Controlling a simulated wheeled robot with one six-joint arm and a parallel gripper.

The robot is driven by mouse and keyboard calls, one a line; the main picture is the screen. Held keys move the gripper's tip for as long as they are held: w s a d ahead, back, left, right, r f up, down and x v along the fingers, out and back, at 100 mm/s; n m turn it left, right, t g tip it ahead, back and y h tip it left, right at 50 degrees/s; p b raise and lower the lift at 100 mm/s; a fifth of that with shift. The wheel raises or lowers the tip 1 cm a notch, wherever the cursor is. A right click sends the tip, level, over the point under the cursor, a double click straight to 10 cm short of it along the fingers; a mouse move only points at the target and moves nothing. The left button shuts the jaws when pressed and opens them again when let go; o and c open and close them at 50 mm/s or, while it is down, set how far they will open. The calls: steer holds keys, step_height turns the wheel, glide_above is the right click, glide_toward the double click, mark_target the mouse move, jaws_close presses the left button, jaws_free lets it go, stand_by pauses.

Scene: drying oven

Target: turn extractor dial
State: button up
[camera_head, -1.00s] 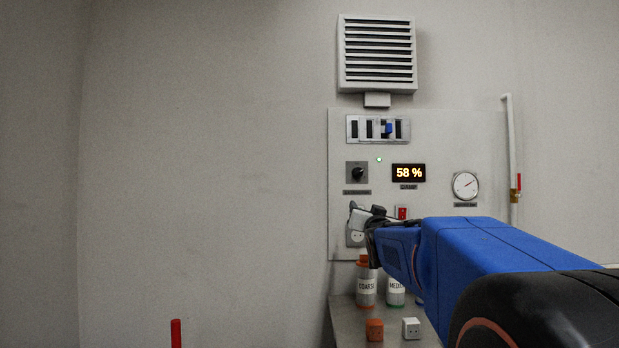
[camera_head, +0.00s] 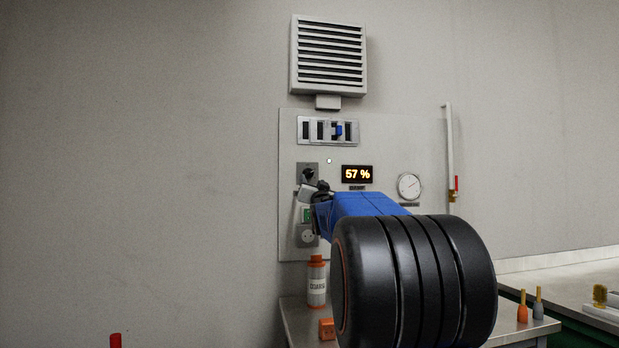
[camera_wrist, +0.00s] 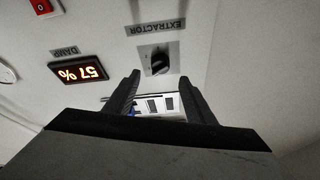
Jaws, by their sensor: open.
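The extractor dial (camera_head: 308,174) is a black knob on a grey square plate on the wall panel. In the wrist view, the dial (camera_wrist: 158,62) shows upside down below its EXTRACTOR label (camera_wrist: 156,28). My gripper (camera_wrist: 160,78) is open and empty, with one dark finger to each side of the dial in that view. The fingertips appear just short of the knob; I cannot tell the exact gap. In the head view, my gripper (camera_head: 312,189) is just below the dial and covers the lower part of its plate.
The DAMP display (camera_head: 357,174) reads 57 %. A slider block (camera_head: 328,130) with a blue handle is above the dial, below a vent (camera_head: 328,56). A gauge (camera_head: 409,186) is to the right. An orange-capped bottle (camera_head: 316,283) stands on the bench below.

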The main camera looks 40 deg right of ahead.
mark_target(309, 175)
steer(key=x, duration=0.7)
steer(key=shift+w+d, duration=0.15)
steer(key=shift+w, duration=0.05)
steer(key=c, duration=1)
